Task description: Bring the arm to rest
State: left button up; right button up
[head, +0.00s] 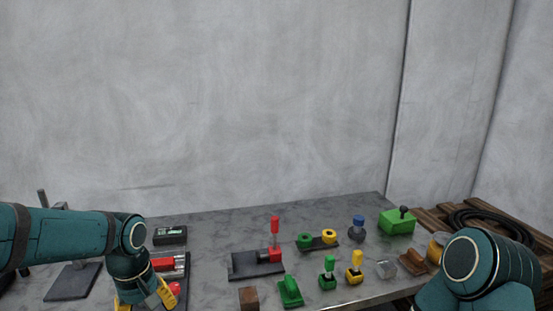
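My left arm comes in from the left, and its gripper (146,298) points down at the table's near left edge. Its yellow fingers are partly cut off by the bottom of the picture. A small red part shows beside the right-hand finger; I cannot tell whether the fingers touch it. My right arm fills the lower right corner, bent at a teal joint. Its gripper is out of the picture.
The grey table (205,231) holds a black tray with a red peg (275,227), green and yellow rings (329,236), a blue knob (358,226), a green box (397,221), and several small blocks. A coiled black hose (494,222) lies on wooden slats at right.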

pick_arm(q)
jog(key=w+d+f+m+h, duration=0.15)
jog(key=d+f, duration=0.45)
jog(key=f, duration=0.6)
jog(key=s+d+f+m, duration=0.1)
jog(key=s+d+f, duration=0.2)
jog(key=f, duration=0.2)
jog(key=s+d+f+m+t+h, duration=0.1)
jog(key=s+d+f+m, duration=0.1)
jog(key=f, duration=0.4)
jog(key=s+d+f+m+h, duration=0.1)
jog(key=s+d+f, duration=0.4)
jog(key=s+f, duration=0.1)
jog(key=shift+f, duration=0.15)
